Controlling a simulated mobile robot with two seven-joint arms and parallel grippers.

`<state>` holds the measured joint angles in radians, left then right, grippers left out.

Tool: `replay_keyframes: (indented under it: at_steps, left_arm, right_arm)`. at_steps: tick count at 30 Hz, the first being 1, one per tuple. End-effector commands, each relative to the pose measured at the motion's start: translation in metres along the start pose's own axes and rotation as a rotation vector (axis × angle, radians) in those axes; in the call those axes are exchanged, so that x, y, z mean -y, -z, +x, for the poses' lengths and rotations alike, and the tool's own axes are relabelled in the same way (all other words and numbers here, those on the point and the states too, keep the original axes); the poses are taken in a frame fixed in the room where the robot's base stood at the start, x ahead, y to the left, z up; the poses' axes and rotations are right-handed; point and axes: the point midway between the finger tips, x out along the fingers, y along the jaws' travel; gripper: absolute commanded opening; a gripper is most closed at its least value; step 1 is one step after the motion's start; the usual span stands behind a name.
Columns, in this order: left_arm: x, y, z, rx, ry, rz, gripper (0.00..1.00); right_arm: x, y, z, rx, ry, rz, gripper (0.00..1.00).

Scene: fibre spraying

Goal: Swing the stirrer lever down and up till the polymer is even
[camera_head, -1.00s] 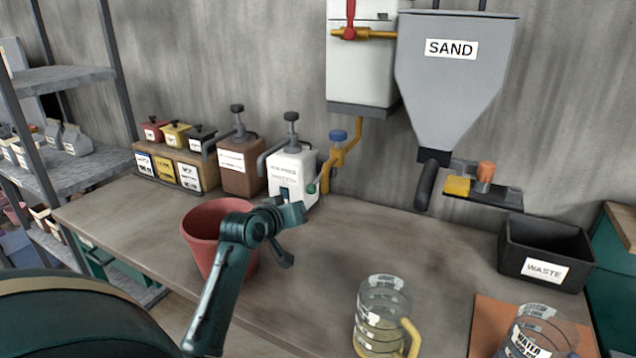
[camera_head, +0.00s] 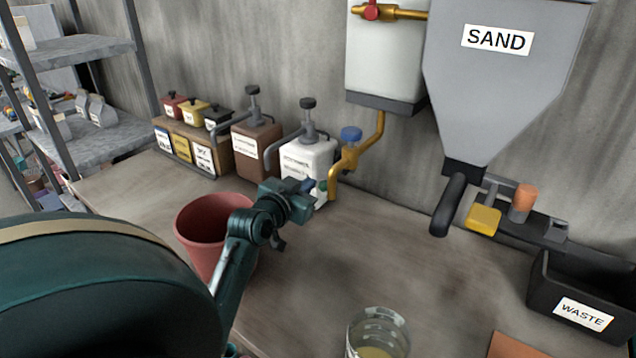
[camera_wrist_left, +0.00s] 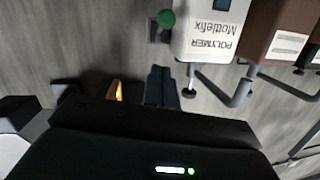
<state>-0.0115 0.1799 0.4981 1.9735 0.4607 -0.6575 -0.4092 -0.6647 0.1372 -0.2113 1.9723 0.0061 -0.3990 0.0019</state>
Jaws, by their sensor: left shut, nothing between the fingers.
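The polymer box (camera_head: 309,157) is white with a dark pump knob and stands at the back of the bench. Its "POLYMER Mottlefix" label shows upside down in the left wrist view (camera_wrist_left: 212,30). The stirrer lever's green knob (camera_head: 323,185) is on the box's side, and it also shows in the left wrist view (camera_wrist_left: 166,18) by a dark slot. My left gripper (camera_head: 305,187) is shut and empty, in front of the box near the knob. In the left wrist view its fingertips (camera_wrist_left: 161,70) sit apart from the knob. The polymer inside is hidden. My right gripper is not in view.
A brass tap with a blue handle (camera_head: 351,134) hangs just right of the box. A brown dispenser (camera_head: 256,145) stands left of it. A red bucket (camera_head: 200,232) is beside my left arm. A glass jug (camera_head: 377,335) stands in front. The bench middle is clear.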

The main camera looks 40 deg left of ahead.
Motion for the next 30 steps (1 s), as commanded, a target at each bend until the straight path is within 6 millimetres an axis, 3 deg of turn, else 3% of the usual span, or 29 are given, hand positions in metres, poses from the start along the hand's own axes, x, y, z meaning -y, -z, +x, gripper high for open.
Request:
replay_keyframes:
  at_steps: [6, 10, 30]
  left_arm:
    - [0.000, 0.001, 0.045, 0.000, 0.000, -0.001, 0.00]
    - [0.000, -0.017, 0.058, 0.002, 0.000, 0.000, 0.00]
    - [-0.001, -0.031, 0.072, -0.006, 0.000, 0.000, 0.00]
  right_arm:
    - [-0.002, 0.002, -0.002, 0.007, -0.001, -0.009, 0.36]
    - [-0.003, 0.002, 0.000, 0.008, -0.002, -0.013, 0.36]
    - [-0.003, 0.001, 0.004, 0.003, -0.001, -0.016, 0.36]
